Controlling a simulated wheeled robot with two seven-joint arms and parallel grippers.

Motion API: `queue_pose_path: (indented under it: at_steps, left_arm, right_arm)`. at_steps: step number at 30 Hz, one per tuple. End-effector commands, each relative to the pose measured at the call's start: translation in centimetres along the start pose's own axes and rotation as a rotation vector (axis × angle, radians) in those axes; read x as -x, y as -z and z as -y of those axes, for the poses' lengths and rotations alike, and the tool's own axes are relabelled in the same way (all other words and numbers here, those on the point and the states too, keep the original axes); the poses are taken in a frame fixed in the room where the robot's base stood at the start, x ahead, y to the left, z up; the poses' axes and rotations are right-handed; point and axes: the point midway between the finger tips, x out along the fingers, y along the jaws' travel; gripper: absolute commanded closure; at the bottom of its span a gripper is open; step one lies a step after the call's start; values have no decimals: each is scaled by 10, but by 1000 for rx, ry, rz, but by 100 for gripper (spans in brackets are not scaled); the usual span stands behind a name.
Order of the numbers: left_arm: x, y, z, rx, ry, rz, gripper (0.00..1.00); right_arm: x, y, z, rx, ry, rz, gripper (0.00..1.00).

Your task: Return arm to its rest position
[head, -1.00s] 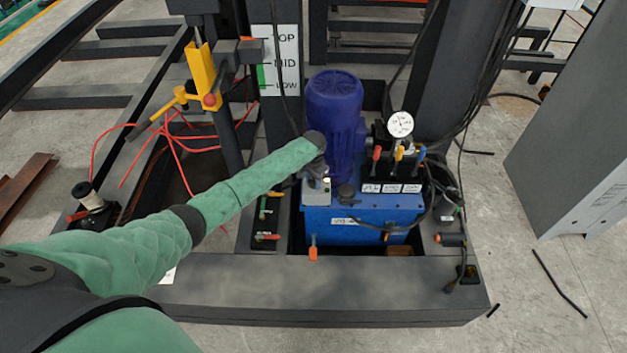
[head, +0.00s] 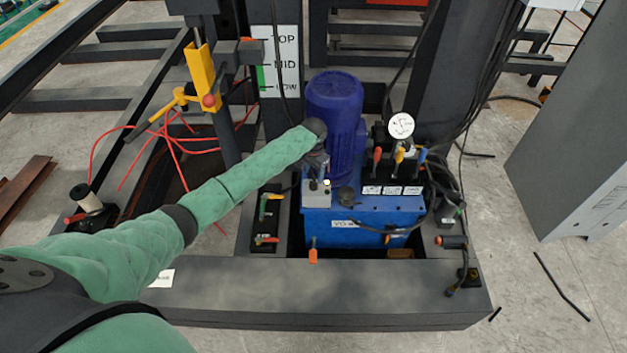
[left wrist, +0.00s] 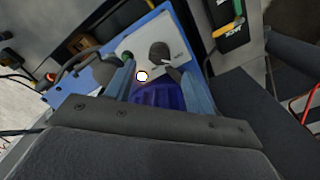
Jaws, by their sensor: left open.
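My left arm (head: 230,190), in a green sleeve, reaches in from the left toward the blue hydraulic unit (head: 340,225). My left gripper (head: 317,168) hangs just above and behind the small grey control box (head: 316,196) on the unit's near left corner, partly hidden by the wrist. In the left wrist view its two bluish fingers (left wrist: 158,80) are apart with nothing held between them. Beyond them are the control box's pale face, a dark round knob (left wrist: 159,52) and a lit lamp (left wrist: 142,76). My right gripper is not in view.
The blue motor (head: 335,110) stands close behind my wrist. A pressure gauge (head: 401,125) and several coloured levers (head: 398,157) are to the right. A yellow bracket (head: 201,78) rises at left. Cables hang on the right. Open space lies above the dark front beam (head: 320,285).

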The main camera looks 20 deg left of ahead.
Motion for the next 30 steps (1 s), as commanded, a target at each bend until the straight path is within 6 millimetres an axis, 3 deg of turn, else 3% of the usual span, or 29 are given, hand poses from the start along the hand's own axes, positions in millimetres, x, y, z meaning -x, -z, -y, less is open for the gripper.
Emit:
queue_pose_path:
  at_steps: [7,23,26,30]
  left_arm:
    - [18,0,0,-1,0,1,46]
    - [19,-1,-2,-1,-1,1,46]
    - [14,-5,-12,-8,-7,-4,46]
    - [1,-20,-46,-28,-21,-24,46]
  right_arm:
    - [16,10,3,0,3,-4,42]
    - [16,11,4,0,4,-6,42]
    - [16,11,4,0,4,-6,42]
    - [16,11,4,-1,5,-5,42]
